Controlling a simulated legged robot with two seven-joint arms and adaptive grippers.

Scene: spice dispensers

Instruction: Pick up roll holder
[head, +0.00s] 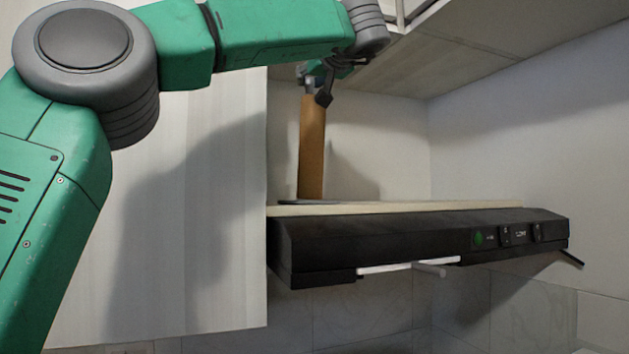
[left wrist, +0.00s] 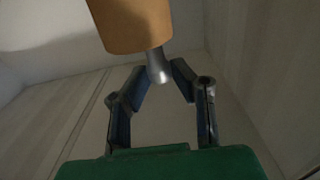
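The roll holder (head: 312,150) stands upright on the pale shelf above the black range hood in the head view. It carries a brown roll with a silver metal knob on top. In the left wrist view the brown roll (left wrist: 133,22) is at the top, its silver knob (left wrist: 159,66) pointing towards my palm. My left gripper (head: 318,84) is at the knob in the head view. In the left wrist view its fingers (left wrist: 163,70) lie on either side of the knob. I cannot tell whether they press on it. My right gripper is out of view.
The black range hood (head: 400,246) with a white handle is below the shelf (head: 420,207). A pale cabinet panel (head: 190,230) is at left, and an upper cabinet (head: 440,60) overhangs at upper right. The shelf right of the roll holder is clear.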

